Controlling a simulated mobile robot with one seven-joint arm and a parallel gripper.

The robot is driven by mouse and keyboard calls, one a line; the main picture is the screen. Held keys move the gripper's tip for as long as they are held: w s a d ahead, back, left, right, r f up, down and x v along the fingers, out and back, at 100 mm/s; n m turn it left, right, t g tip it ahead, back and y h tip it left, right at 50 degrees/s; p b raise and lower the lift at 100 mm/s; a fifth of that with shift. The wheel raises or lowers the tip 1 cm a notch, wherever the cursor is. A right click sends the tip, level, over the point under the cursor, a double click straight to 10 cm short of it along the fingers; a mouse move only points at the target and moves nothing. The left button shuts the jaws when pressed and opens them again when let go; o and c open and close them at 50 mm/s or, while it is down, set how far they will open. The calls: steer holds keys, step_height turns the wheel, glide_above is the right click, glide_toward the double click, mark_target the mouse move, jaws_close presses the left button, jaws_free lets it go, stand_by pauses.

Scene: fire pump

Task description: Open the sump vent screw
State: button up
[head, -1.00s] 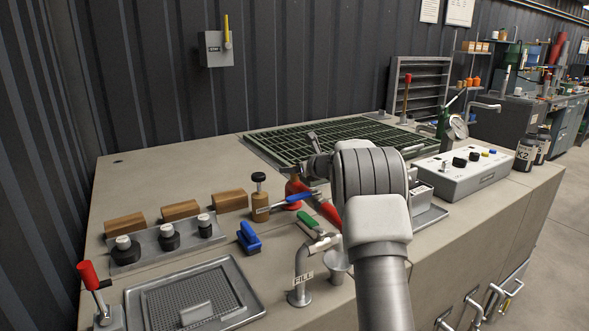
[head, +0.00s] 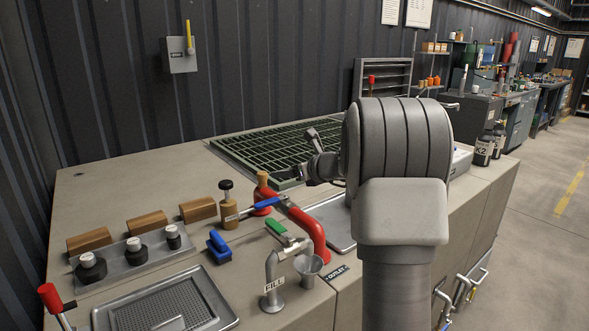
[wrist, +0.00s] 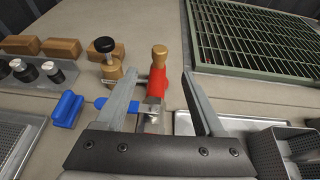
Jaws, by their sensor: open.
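My gripper (head: 306,156) is open and empty above the counter, near the front edge of the green grate. In the wrist view its fingers (wrist: 163,78) appear on both sides of a brass knob (wrist: 159,55) on top of a red pipe; no contact shows. The red pipe (head: 302,222) curves down to the counter, with a blue lever (head: 257,208) beside it. Left of it stands a brass valve body (head: 228,214) with a black knob (head: 226,185); it also shows in the wrist view (wrist: 112,70). I cannot tell which knob is the sump vent screw.
A fill tap (head: 272,270) with a green handle and a small cup (head: 308,266) stand in front. A blue block (head: 219,246), wooden blocks (head: 146,224) and black-and-white knobs (head: 135,247) are left. The green grate (head: 265,148) lies behind.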

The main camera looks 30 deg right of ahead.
steer(key=v, duration=0.3)
steer(key=shift+w, duration=0.1)
stand_by(0.3)
